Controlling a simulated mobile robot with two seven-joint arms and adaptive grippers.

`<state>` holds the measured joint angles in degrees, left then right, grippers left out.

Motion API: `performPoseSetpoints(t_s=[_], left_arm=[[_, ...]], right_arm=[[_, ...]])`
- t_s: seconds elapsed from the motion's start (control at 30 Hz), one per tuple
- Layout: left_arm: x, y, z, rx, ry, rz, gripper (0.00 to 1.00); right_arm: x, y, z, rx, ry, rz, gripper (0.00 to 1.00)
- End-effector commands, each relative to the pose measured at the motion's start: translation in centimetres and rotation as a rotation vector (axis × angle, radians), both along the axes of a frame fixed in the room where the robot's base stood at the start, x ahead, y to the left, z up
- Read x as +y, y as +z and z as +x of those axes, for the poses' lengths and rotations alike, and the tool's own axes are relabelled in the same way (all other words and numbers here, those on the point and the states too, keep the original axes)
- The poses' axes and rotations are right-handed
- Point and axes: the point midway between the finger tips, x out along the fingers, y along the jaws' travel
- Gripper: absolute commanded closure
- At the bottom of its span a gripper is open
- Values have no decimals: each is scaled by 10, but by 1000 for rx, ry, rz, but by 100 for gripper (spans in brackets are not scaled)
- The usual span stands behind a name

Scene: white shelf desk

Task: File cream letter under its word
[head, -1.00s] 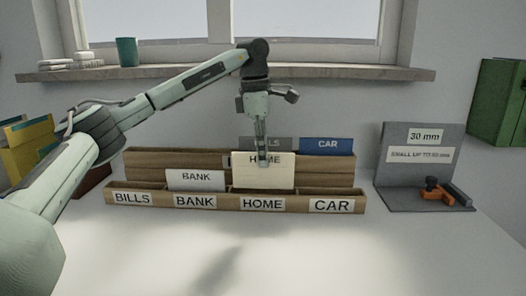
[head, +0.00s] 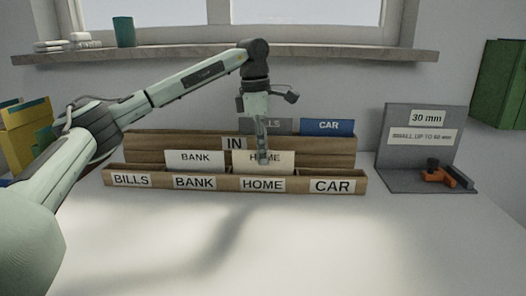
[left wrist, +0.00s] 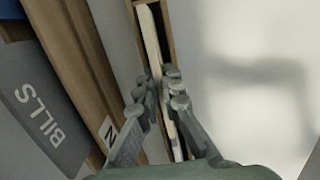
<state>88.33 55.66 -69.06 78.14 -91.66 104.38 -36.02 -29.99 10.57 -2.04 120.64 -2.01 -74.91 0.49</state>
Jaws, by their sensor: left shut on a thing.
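The cream letter (head: 284,162), marked HOME, stands upright in the HOME compartment of the front wooden sorter (head: 222,185), with its lower part hidden behind the front board. My left gripper (head: 263,158) points down from above and is shut on the letter's top edge, partly covering its word. In the left wrist view, the fingers (left wrist: 158,92) pinch the thin edge of the letter (left wrist: 150,40), which sits inside the narrow slot. My right gripper is not in view.
A white BANK letter (head: 194,158) stands in the BANK compartment on the left. Behind is the IN rack (head: 180,146) with a grey BILLS letter (head: 286,125) and a blue CAR letter (head: 327,126). A grey stand (head: 402,150) is at right. The front desk is clear.

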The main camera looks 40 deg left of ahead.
Motion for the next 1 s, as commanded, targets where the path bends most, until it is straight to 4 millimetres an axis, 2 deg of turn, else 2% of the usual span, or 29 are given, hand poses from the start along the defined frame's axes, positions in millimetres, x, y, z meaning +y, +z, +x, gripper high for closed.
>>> performPoseSetpoints(t_s=[0.23, 0.3, 0.43, 0.77, 0.87, 1.0], left_arm=[[0, 0, 0, 0, 0, 0, 100], [0, 0, 0, 0, 0, 0, 87], [0, 0, 0, 0, 0, 0, 70], [0, 2, 0, 0, 0, 0, 70], [0, 11, 0, -1, -1, 0, 70], [2, 36, -1, -4, -1, -1, 70]], right_arm=[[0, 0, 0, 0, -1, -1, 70], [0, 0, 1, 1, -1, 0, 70], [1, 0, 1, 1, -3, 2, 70], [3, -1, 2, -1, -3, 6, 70], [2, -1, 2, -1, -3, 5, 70], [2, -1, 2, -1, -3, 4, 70]])
